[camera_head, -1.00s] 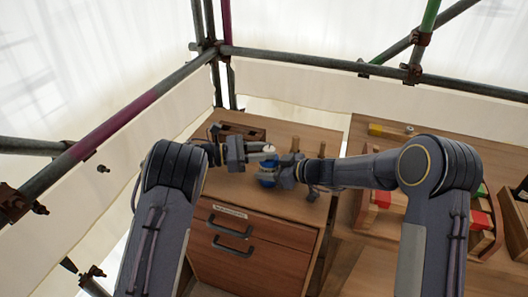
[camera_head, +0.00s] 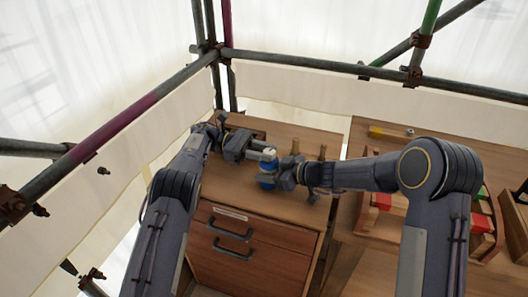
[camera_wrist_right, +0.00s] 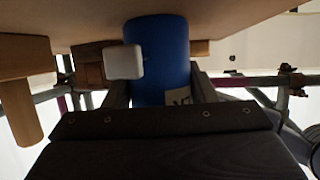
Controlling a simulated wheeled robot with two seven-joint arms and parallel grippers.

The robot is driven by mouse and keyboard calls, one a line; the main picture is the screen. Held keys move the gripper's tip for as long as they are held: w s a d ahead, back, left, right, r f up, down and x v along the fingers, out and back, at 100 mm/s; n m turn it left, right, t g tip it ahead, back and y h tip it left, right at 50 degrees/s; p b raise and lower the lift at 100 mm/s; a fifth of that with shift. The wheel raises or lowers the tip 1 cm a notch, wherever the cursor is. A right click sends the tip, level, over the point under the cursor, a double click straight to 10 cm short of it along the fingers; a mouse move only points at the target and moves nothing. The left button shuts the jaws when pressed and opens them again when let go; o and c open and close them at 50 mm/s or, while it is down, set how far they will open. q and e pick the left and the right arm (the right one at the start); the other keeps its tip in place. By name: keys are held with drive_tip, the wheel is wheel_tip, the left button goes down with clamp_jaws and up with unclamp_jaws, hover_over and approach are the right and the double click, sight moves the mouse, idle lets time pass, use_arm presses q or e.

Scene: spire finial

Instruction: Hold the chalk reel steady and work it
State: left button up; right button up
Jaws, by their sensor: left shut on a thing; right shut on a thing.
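The chalk reel (camera_head: 267,181) is a blue cylinder standing upright on the wooden cabinet top, with a pale part at its upper end. My right gripper (camera_head: 277,176) comes in from the right and is shut on the blue body. In the right wrist view the blue reel (camera_wrist_right: 160,60) sits between the two dark fingers, with a small white block (camera_wrist_right: 123,62) beside it. My left gripper (camera_head: 262,151) comes in from the upper left and is shut at the reel's pale upper end. Its fingers partly hide what they grip.
The cabinet (camera_head: 250,262) has drawers with dark handles. Wooden pegs (camera_head: 322,153) stand right of the reel, and a wooden box (camera_head: 242,126) is at the back. A bench with red blocks (camera_head: 481,221) and a yellow block (camera_head: 376,131) is at right. Scaffold poles surround the place.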

use_arm(q)
drive_tip(key=o, duration=0.7)
wheel_tip(320, 180, up, 10)
drive_tip(key=shift+r, duration=0.1)
idle(0.3)
